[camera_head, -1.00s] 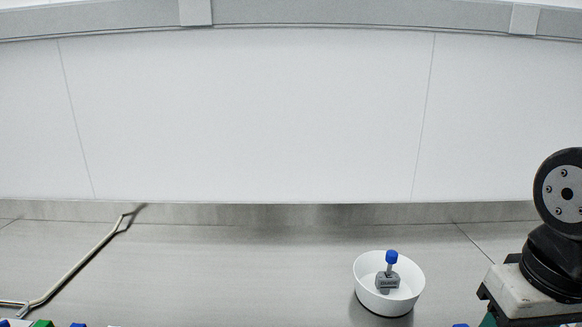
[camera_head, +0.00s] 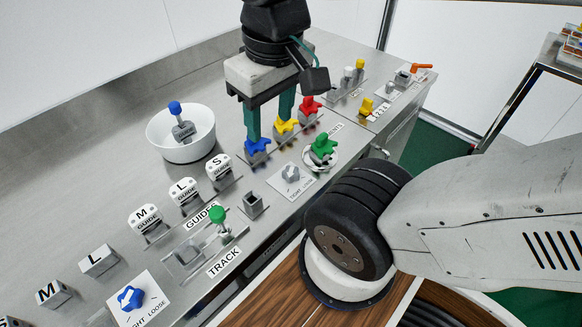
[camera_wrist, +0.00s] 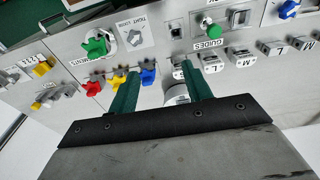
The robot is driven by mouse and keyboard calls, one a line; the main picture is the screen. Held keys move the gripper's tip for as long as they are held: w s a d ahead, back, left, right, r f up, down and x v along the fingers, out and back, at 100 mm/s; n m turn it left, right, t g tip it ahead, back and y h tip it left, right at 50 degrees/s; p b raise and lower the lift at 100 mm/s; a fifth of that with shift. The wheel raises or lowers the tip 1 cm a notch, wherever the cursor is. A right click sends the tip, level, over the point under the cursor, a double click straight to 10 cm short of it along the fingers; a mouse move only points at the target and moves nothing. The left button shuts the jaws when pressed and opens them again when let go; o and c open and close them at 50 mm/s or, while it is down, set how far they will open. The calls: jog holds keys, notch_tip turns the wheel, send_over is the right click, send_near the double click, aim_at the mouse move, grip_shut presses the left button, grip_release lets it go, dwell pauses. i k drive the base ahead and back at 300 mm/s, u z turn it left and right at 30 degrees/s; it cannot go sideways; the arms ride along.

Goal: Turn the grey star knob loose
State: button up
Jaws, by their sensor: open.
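The grey star knob (camera_head: 291,172) sits on a white plate marked TIGHT and LOOSE, at the front of the steel counter. It also shows in the wrist view (camera_wrist: 136,31), near the top and beyond the fingertips. My gripper (camera_head: 270,127) points down with its two green fingers apart and nothing between them. In the head view it is behind the grey knob, near the blue star knob (camera_head: 257,149) and the yellow one (camera_head: 286,126). In the wrist view my gripper (camera_wrist: 161,70) has the blue knob (camera_wrist: 148,76) by one fingertip.
A green star knob (camera_head: 323,147) stands close to the right of the grey one, and a red knob (camera_head: 310,106) farther back. A white bowl (camera_head: 160,147), white guide blocks (camera_head: 184,195) and a green-topped track piece (camera_head: 218,214) are to the left.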

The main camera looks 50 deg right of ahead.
aim_at(291, 173)
jog(key=u, duration=0.3)
jog(key=k, duration=1.15)
jog(key=z, duration=0.9)
jog(key=i, duration=0.5)
jog(key=u, duration=0.05)
